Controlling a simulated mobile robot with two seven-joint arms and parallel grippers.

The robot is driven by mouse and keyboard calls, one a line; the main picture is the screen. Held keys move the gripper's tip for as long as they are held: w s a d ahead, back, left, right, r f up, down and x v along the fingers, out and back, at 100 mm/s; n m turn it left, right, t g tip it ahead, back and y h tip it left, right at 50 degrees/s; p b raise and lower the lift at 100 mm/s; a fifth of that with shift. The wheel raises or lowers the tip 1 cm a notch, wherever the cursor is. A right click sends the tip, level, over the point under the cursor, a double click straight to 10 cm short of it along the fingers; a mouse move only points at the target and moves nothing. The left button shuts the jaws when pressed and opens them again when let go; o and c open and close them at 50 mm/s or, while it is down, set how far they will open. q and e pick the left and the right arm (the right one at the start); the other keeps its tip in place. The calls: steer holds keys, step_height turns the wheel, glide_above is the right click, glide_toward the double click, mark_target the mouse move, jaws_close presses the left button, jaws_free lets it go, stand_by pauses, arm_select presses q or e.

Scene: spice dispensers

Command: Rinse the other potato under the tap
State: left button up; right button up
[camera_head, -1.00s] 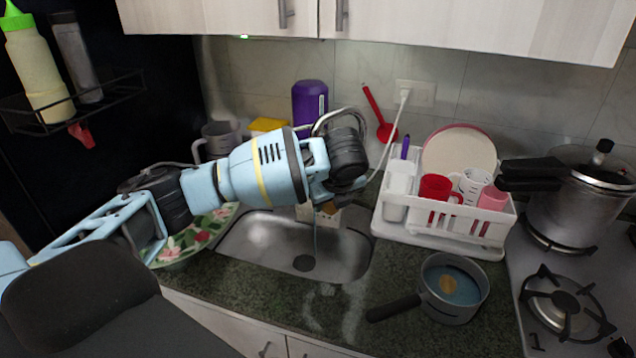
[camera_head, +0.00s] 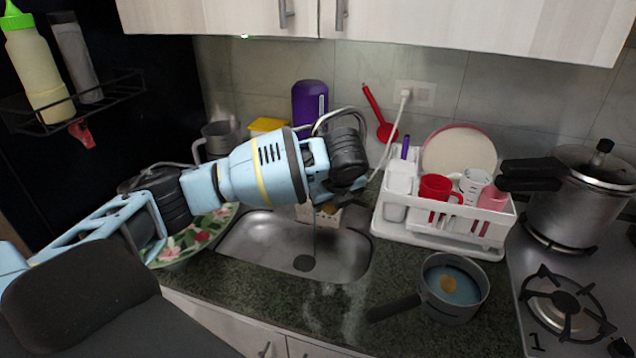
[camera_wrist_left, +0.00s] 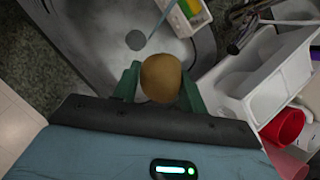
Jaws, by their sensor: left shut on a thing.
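My left gripper (camera_wrist_left: 160,88) is shut on a brown potato (camera_wrist_left: 162,78), one finger on each side of it. In the head view the gripper is over the back of the steel sink (camera_head: 250,250), and my wrist hides most of it and the potato. The curved tap (camera_head: 342,110) shows partly behind my wrist. A thin stream of water (camera_head: 315,240) seems to fall into the sink below the gripper; whether it touches the potato is hidden. A yellow-brown piece, perhaps a potato, lies in a grey pot (camera_head: 455,308) on the counter. My right gripper is not in view.
A white dish rack (camera_head: 430,238) with cups and a plate stands right of the sink. A flowered plate (camera_head: 190,240) is left of it. A pressure cooker (camera_head: 575,205) stands on the stove at right. The front counter between sink and pot is clear.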

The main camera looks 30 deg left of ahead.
arm_select(q)
steer(key=shift+r, duration=0.1)
stand_by(0.3)
steer(key=s+d+r, duration=0.3)
steer(key=r, duration=0.1)
steer(key=shift+s+d, duration=0.2)
steer(key=shift+s, duration=0.15)
steer(key=shift+f, duration=0.1)
stand_by(0.6)
